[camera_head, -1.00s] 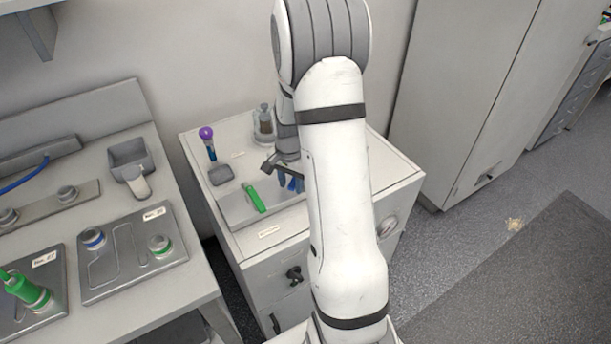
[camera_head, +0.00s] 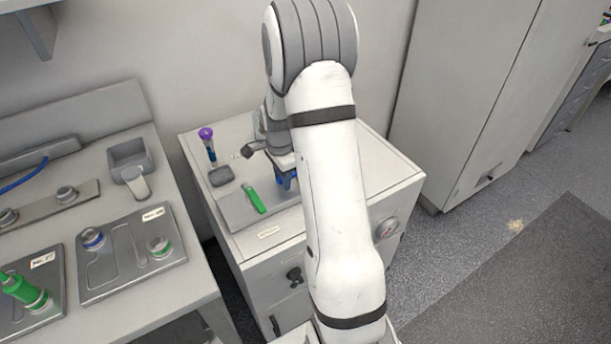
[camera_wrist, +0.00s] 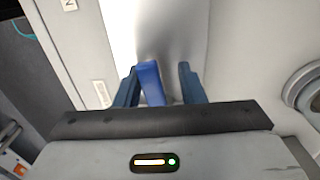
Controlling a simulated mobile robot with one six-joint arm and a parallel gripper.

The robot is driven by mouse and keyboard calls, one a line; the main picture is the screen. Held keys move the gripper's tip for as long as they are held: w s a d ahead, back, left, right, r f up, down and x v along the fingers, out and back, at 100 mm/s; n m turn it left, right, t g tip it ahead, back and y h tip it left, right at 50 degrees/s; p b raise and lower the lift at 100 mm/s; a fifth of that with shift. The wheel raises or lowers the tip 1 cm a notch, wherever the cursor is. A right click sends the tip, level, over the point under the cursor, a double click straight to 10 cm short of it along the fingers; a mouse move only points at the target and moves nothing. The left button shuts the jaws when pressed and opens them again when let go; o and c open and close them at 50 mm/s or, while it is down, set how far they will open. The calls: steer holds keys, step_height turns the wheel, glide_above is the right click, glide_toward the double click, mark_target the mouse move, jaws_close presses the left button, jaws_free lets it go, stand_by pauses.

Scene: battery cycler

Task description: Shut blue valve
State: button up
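The blue valve's handle (camera_wrist: 152,82) shows in the wrist view as a bright blue bar over a grey plate. My gripper (camera_wrist: 160,85) is open, with one dark blue finger on each side of the handle. The handle is closer to the left finger, and a gap is left on the right. I cannot tell whether the left finger touches it. In the head view, my gripper (camera_head: 287,180) is low over the right part of the grey valve plate (camera_head: 232,207), and my arm hides much of the blue valve. A green valve handle (camera_head: 256,200) lies to the left on the same plate.
A purple-topped tube (camera_head: 207,145) and a small grey block (camera_head: 221,176) stand left of my gripper on the cabinet top. The left bench (camera_head: 175,296) holds trays and fittings.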

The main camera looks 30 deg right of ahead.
steer(key=shift+c, duration=1.3)
steer(key=shift+w, duration=0.2)
steer(key=shift+o, duration=1.2)
step_height(320, 180, up, 8)
steer(key=p, duration=0.5)
steer(key=shift+w, duration=0.2)
